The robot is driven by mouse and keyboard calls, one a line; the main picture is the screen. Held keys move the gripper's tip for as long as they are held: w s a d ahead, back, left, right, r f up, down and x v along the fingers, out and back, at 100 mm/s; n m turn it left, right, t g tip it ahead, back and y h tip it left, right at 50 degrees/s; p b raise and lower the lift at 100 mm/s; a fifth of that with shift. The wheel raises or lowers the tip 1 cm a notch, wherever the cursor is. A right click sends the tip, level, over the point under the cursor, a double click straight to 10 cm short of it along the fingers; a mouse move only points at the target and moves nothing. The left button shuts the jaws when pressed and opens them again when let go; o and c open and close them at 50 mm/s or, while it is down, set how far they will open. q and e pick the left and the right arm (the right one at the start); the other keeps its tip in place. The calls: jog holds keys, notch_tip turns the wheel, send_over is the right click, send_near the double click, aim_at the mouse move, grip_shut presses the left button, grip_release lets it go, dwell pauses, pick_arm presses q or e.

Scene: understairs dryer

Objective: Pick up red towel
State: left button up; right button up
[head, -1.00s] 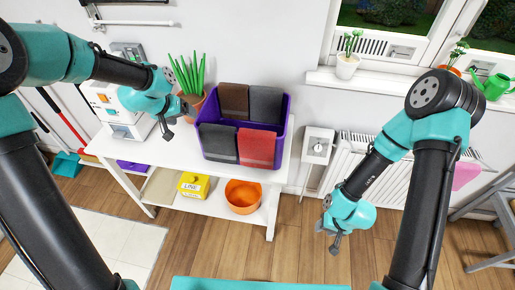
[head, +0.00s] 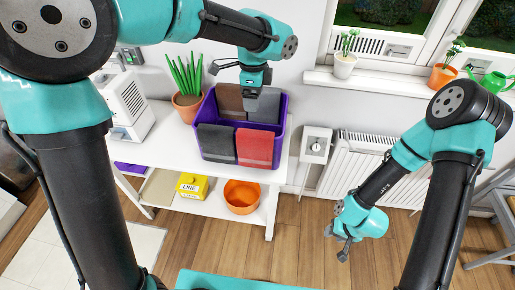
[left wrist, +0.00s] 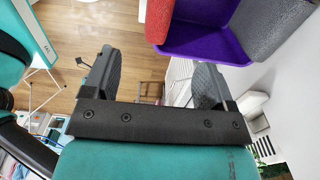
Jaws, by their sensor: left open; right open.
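The red towel (head: 255,148) hangs over the front rim of the purple bin (head: 213,172), at its right part. It also shows at the top of the left wrist view (left wrist: 159,20). My left gripper (head: 254,90) is above the back of the bin, over the grey towel (head: 264,106) and behind the red towel. Its two fingers stand apart in the left wrist view (left wrist: 156,82), with nothing between them. My right gripper (head: 345,245) is low at the right, above the floor, far from the bin, open and empty.
A dark grey towel (head: 216,141) hangs left of the red one, and a brown towel (head: 230,98) at the back left. A potted plant (head: 187,100) stands left of the bin. The wall and radiator (head: 372,165) are behind and right.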

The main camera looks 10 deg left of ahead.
aim_at(255, 132)
pick_arm(q)
notch_tip(255, 132, down, 12)
jog(key=shift+f, duration=0.15)
dwell(0.6)
jog(key=shift+w+d+f, duration=0.1)
jog(key=shift+f, duration=2.5)
jog(key=c, duration=1.3)
